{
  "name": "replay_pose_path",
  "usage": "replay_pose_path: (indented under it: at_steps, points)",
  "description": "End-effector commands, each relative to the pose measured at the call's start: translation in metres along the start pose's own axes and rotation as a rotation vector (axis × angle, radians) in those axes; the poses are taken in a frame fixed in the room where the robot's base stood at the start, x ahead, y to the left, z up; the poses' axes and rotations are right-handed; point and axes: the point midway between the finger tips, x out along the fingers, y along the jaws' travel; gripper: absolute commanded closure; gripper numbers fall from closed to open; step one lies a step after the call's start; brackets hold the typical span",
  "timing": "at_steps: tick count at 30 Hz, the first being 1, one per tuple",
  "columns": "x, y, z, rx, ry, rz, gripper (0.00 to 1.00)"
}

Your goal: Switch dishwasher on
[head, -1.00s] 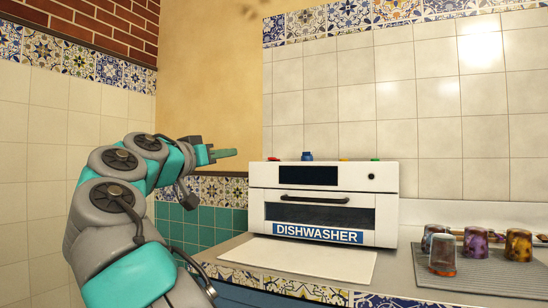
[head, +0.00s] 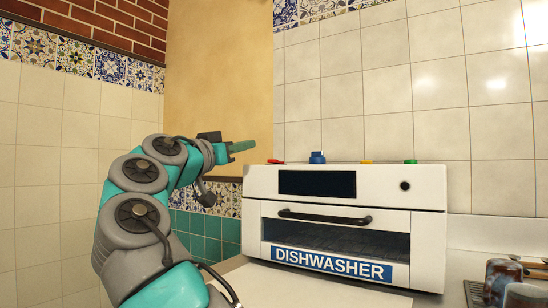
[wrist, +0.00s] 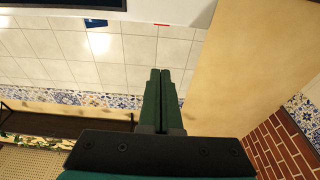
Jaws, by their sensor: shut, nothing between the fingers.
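The dishwasher (head: 425,200) is a small white box with a dark display (head: 316,183), a round black knob (head: 405,185), a handle and a blue name label. Along its top edge are small red (head: 276,161), blue (head: 317,157), yellow (head: 366,162) and green (head: 410,161) pieces. The blue piece stands tallest. My gripper (head: 250,145) is shut and empty, left of the dishwasher at a little above its top, apart from it. In the wrist view, its green fingers (wrist: 160,72) are together, and the blue (wrist: 96,24) and red (wrist: 160,24) pieces show beyond.
A pale flat panel (head: 290,285) lies on the counter in front of the dishwasher. Dark glasses (head: 503,272) stand at the lower right. Tiled walls are behind and left. The air above the dishwasher is clear.

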Motion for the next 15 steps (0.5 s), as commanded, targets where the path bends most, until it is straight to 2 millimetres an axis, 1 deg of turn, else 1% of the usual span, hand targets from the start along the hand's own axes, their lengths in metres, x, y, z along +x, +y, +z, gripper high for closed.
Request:
replay_pose_path:
  at_steps: [9, 11, 15]
  points:
    - [0.003, 0.000, 0.000, -0.001, -0.001, 0.001, 1.00]
    - [0.006, 0.001, 0.000, -0.001, -0.002, 0.002, 1.00]
    - [0.020, 0.001, -0.001, -0.001, -0.004, 0.004, 1.00]
